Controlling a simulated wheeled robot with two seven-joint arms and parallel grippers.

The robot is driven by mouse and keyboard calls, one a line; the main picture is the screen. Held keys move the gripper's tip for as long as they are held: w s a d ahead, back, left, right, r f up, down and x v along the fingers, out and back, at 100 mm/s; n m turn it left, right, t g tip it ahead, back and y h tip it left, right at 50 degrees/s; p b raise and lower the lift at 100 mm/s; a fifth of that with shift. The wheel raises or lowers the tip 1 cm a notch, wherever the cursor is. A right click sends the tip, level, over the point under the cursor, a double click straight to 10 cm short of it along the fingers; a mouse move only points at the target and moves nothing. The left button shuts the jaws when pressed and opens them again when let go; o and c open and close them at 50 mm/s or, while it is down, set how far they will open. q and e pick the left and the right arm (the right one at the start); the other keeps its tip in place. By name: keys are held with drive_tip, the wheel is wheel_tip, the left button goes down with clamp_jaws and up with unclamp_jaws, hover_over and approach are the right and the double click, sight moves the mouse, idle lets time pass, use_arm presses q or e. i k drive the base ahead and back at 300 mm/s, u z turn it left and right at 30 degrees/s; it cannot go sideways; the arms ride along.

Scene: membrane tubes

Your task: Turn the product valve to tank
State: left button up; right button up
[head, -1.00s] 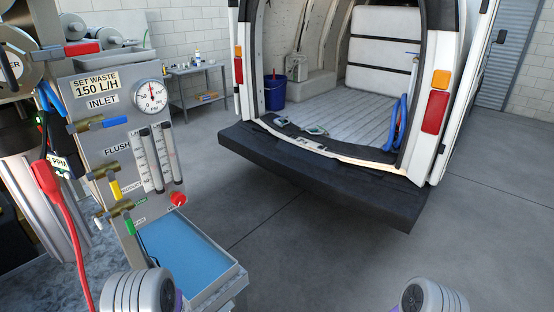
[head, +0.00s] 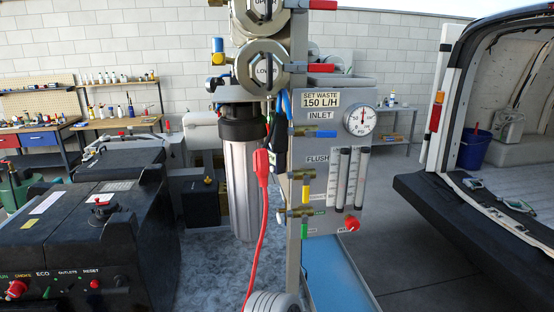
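The panel (head: 325,80) of the membrane rig stands at the centre of the head view. Its lowest brass valve (head: 303,212), which appears to be the product valve, has a green handle (head: 304,229) hanging down and a white part (head: 281,218) at its left. Small labels beside it are too small to read surely. Above it are the flush valve with a yellow handle (head: 306,194) pointing down and the inlet valve with a blue handle (head: 311,132) pointing right. Neither gripper shows; only a rounded grey part of my arm is at the bottom edge.
A red knob (head: 352,223) and two flow tubes are on the panel. A blue tray (head: 330,270) sits below. A red cable (head: 262,190) hangs before the clear filter housing (head: 240,185). A black machine (head: 85,220) stands left, the van's bumper (head: 460,225) right.

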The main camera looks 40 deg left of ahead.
sight(304, 223)
drive_tip(key=k, duration=1.1)
drive_tip(key=u, duration=0.65)
drive_tip(key=i, duration=0.9)
drive_tip(key=u, duration=0.5)
